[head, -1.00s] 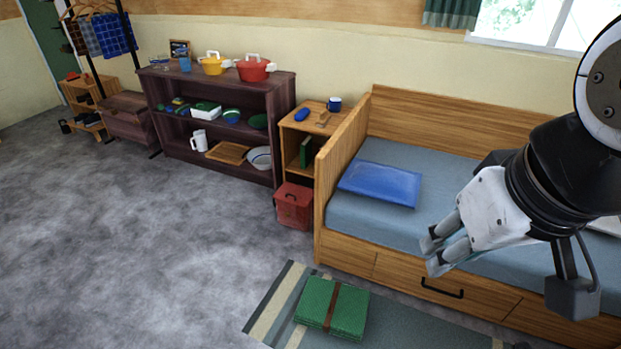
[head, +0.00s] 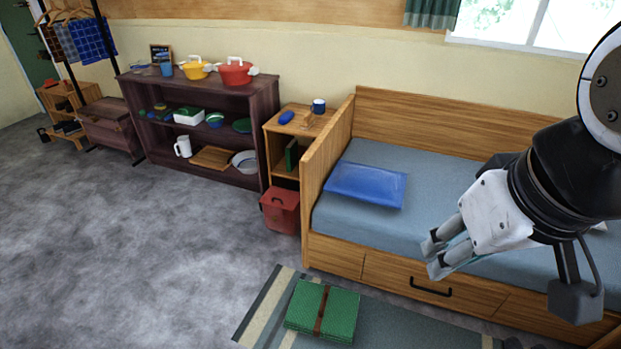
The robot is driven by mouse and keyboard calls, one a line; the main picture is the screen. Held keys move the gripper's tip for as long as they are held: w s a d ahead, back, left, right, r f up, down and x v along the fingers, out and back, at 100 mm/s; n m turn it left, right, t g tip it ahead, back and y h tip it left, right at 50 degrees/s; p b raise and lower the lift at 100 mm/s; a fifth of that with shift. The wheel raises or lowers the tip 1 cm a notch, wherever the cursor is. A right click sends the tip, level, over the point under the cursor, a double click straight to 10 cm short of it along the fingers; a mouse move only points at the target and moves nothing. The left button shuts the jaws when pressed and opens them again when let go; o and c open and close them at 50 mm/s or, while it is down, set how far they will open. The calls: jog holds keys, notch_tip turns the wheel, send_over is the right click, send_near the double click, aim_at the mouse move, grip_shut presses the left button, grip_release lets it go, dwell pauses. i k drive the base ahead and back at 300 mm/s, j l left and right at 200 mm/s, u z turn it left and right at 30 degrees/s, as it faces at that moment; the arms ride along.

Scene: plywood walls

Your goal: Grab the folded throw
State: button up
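The folded throw (head: 340,316) is a flat green square bundle with a brown strap around its middle. It lies on the striped rug (head: 262,318) on the floor, at the bottom of the head view. My gripper (head: 433,256) is in the air in front of the bed, to the right of the throw in the picture and higher up. Its two fingers are apart with nothing seen between them. It does not touch the throw.
The bed (head: 385,271) with drawers and a blue pillow (head: 366,185) stands behind the rug. A dark shelf (head: 142,134) stands along the wall. The grey floor at left is clear.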

aim_at(325, 312)
jog(key=j+z, duration=0.15)
jog(key=z, duration=0.2)
jog(key=j+z, duration=0.4)
jog(key=z, duration=0.25)
jog(key=j+z, duration=0.1)
jog(key=j, duration=0.4)
jog(key=k+j+z, duration=0.1)
jog(key=j, duration=0.35)
jog(key=j+z, duration=0.1)
jog(key=j, duration=0.4)
jog(key=k+j+z, duration=0.1)
jog(key=j, duration=0.35)
